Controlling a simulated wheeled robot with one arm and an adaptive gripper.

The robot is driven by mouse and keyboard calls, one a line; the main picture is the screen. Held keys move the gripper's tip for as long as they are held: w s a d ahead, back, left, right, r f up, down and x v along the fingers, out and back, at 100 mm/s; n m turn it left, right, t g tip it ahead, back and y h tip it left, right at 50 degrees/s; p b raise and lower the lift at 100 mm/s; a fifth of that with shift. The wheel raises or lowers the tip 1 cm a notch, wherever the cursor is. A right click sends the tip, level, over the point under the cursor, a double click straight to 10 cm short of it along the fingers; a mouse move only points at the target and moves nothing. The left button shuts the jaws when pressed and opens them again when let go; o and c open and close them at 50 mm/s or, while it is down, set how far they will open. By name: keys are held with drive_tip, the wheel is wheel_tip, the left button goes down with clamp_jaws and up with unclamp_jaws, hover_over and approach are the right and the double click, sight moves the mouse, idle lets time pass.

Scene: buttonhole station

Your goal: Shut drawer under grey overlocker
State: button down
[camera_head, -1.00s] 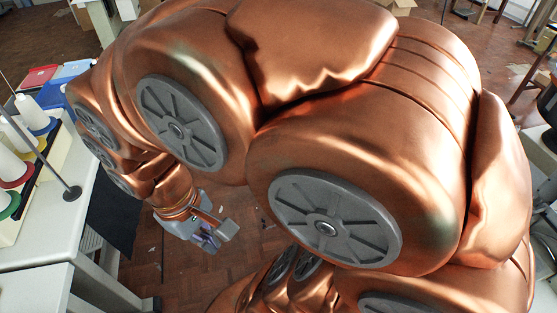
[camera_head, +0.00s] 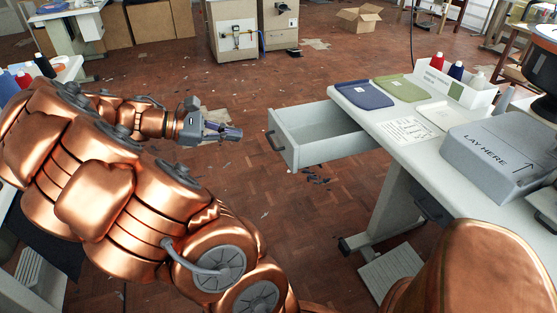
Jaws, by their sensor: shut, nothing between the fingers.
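A light grey drawer (camera_head: 290,151) stands pulled out from under the white worktable (camera_head: 405,150) at the right. Its front, with a dark handle (camera_head: 274,141), faces left toward my gripper. The inside that shows looks empty. My gripper (camera_head: 236,133) is shut and empty, a short way left of the drawer front and apart from it. I cannot pick out the grey overlocker with certainty; a grey block marked "LAY HERE" (camera_head: 500,160) and part of a dark machine (camera_head: 545,95) show on the table's right side.
Floor between my gripper and the drawer is clear.

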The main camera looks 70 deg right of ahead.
drive_tip(key=w+d+f+n+g+h+b, duration=0.1)
drive_tip(key=w+d+f+n+h+b, duration=0.15)
drive_tip(key=d+f+b, duration=0.4)
drive_tip(key=w+d+f+n+g+h+b, duration=0.1)
drive_tip(key=w+d+f+n+g+b, duration=0.2)
drive_tip(key=f, duration=0.7)
drive_tip(key=t+b, duration=0.1)
drive_tip(key=b, duration=0.4)
approach(287, 142)
drive_tip(key=x, duration=0.6)
drive_tip(key=shift+s+d+f, duration=0.1)
drive_tip(key=shift+d+f, duration=0.05)
drive_tip(key=shift+d, duration=0.1)
drive_tip(key=shift+s+d, duration=0.25)
drive_tip(key=shift+s, duration=0.1)
